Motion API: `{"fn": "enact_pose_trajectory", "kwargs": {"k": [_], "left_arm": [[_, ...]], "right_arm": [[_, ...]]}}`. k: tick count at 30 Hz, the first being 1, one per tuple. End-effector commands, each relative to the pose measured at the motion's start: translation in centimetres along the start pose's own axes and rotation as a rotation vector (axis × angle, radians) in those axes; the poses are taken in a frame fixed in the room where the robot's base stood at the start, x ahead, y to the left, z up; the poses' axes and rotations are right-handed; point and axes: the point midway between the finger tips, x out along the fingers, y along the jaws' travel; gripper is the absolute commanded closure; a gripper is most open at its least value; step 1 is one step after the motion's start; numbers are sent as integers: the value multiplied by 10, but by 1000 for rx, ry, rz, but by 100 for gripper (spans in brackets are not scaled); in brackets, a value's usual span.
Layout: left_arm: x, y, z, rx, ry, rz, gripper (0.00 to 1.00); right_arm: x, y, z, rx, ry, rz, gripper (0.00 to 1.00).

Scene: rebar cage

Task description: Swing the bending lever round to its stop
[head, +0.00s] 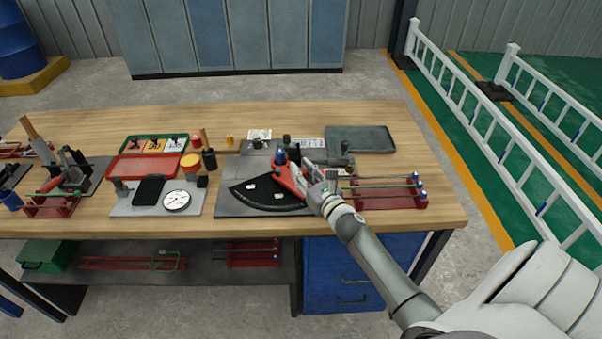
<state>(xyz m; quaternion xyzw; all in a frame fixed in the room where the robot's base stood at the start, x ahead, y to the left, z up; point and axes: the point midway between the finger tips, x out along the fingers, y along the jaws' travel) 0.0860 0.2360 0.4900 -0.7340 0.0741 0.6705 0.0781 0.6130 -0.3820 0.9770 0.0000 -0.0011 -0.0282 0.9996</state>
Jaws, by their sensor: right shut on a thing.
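The bending lever (286,176) is a red arm on the bender, seen in the head view right of the table's middle. It lies over the right part of a black fan-shaped plate (262,198) on a grey base plate (232,207). A blue-topped post (281,157) stands at the lever's far end. My right gripper (310,180) is shut on the lever at its near right end, and its fingers partly hide that end. My left gripper is not in view.
A red rack with rods (405,200) stands close to the right of my right gripper. A dark tray (360,139) lies behind. A round dial (176,201) and red tray (145,167) lie left. Bare wood (445,212) shows at the right edge.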

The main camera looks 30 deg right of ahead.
Motion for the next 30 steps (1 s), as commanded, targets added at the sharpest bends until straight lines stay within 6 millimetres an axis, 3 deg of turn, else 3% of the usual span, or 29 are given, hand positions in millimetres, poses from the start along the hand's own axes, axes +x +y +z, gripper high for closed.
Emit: {"fn": "enact_pose_trajectory", "kwargs": {"k": [12, 26, 27, 30], "left_arm": [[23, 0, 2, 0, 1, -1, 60], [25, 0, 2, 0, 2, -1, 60], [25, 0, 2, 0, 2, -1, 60], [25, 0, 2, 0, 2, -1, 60]], "right_arm": [[3, -27, 0, -5, -3, 173, 100], [4, -36, 4, -4, 0, 192, 100], [4, -36, 4, -5, 0, 192, 74], [4, -36, 4, -5, 0, 192, 61]]}}
